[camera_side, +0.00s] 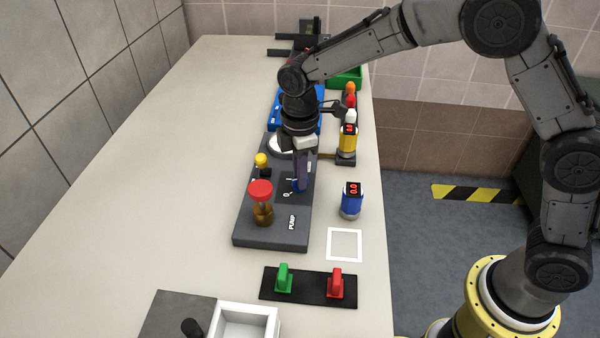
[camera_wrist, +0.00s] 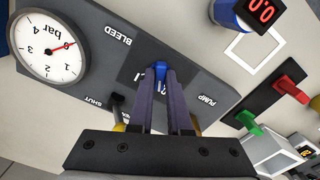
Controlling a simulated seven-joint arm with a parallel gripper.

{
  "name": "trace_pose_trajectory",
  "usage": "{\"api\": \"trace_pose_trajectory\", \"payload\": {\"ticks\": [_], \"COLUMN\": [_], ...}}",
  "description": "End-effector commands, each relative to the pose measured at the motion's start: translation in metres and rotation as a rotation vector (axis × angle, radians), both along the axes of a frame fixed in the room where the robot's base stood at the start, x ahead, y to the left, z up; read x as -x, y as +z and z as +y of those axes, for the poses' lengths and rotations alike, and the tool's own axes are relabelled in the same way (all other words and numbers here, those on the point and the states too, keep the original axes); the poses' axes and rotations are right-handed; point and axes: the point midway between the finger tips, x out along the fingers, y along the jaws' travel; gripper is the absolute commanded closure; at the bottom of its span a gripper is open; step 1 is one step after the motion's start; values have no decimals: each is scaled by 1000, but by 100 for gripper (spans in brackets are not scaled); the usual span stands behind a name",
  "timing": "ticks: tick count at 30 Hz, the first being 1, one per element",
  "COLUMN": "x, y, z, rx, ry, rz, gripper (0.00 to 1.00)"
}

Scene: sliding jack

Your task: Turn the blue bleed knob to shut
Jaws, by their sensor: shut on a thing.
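The blue bleed knob (camera_side: 295,186) sits on the dark grey pump panel (camera_side: 270,230). In the wrist view the blue knob (camera_wrist: 160,70) shows between my fingertips. My gripper (camera_side: 301,186) points down at the panel and is shut on the knob; in the wrist view my gripper (camera_wrist: 161,74) covers most of the knob's sides. The words BLEED, SHUT and PUMP are printed on the panel, with SHUT near a black lever (camera_wrist: 118,103). How far the knob is turned cannot be told. A round gauge (camera_wrist: 50,47) with a red needle lies at the upper left.
A blue display unit (camera_side: 351,201) stands to the right. A black plate (camera_side: 308,286) with green and red switches lies in front. The table's left side is clear.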

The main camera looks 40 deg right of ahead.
Motion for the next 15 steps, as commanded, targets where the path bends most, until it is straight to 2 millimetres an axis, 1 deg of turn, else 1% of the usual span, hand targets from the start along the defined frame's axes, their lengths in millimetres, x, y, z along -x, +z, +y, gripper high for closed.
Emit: {"api": "trace_pose_trajectory", "payload": {"ticks": [6, 15], "x": [-1, -1], "y": [1, 1], "z": [1, 1], "rx": [-4, -3], "ry": [167, 308], "rz": [-5, -6], "gripper": [100, 100]}}
